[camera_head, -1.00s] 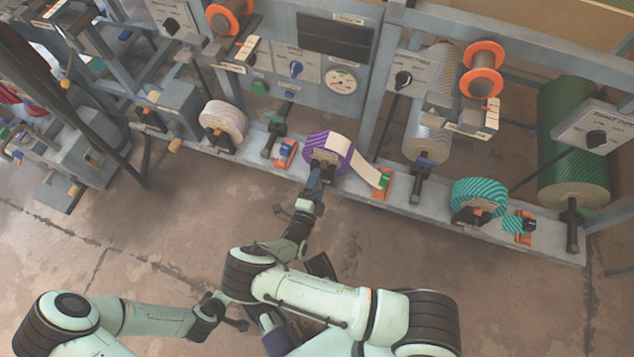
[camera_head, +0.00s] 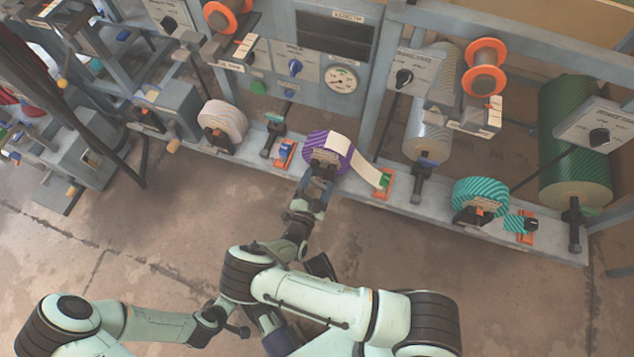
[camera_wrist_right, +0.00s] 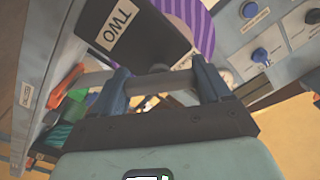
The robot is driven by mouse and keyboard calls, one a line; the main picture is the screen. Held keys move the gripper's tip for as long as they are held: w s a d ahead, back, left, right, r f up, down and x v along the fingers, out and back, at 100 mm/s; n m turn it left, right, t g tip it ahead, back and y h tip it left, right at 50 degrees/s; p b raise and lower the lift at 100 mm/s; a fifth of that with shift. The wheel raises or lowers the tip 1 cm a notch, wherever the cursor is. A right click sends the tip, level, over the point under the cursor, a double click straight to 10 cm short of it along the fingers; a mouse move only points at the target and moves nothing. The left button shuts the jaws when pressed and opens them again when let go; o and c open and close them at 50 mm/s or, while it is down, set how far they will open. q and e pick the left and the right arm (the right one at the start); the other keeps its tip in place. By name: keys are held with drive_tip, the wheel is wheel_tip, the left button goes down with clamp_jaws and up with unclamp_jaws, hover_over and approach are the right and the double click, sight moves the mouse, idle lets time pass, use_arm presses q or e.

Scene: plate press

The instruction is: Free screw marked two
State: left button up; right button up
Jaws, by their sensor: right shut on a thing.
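In the right wrist view a dark block with a white label reading TWO (camera_wrist_right: 118,27) lies just beyond my right gripper (camera_wrist_right: 160,84). The grey bar of the screw (camera_wrist_right: 157,83) runs across between the two blue fingers, which are shut on it. In the head view my right gripper (camera_head: 317,184) is at the front of the purple and white roll (camera_head: 320,146), and the screw itself is mostly hidden there. My left gripper (camera_head: 237,325) is low in the head view, away from the machine; its fingers are too unclear to judge.
A white roll (camera_head: 226,120) stands to the left and a teal striped roll (camera_head: 480,193) to the right on the grey lower rail (camera_head: 411,206). An orange clamp (camera_head: 384,184) holds the purple roll's loose tape. The floor (camera_head: 540,305) in front is clear.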

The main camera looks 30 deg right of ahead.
idle(0.5)
drive_tip(key=o, duration=1)
use_arm(q)
drive_tip(key=shift+w+d+r+p, duration=0.2)
drive_tip(key=shift+w+r+p, duration=0.15)
drive_tip(key=shift+r, duration=0.3)
drive_tip(key=shift+w+d+r+p, duration=0.2)
drive_tip(key=shift+r+p, duration=0.25)
drive_tip(key=shift+r, duration=0.15)
use_arm(e)
drive_tip(key=v, duration=1.3)
drive_tip(key=shift+s+a, duration=0.15)
drive_tip(key=shift+s, duration=0.05)
use_arm(q)
drive_tip(key=shift+a, duration=0.1)
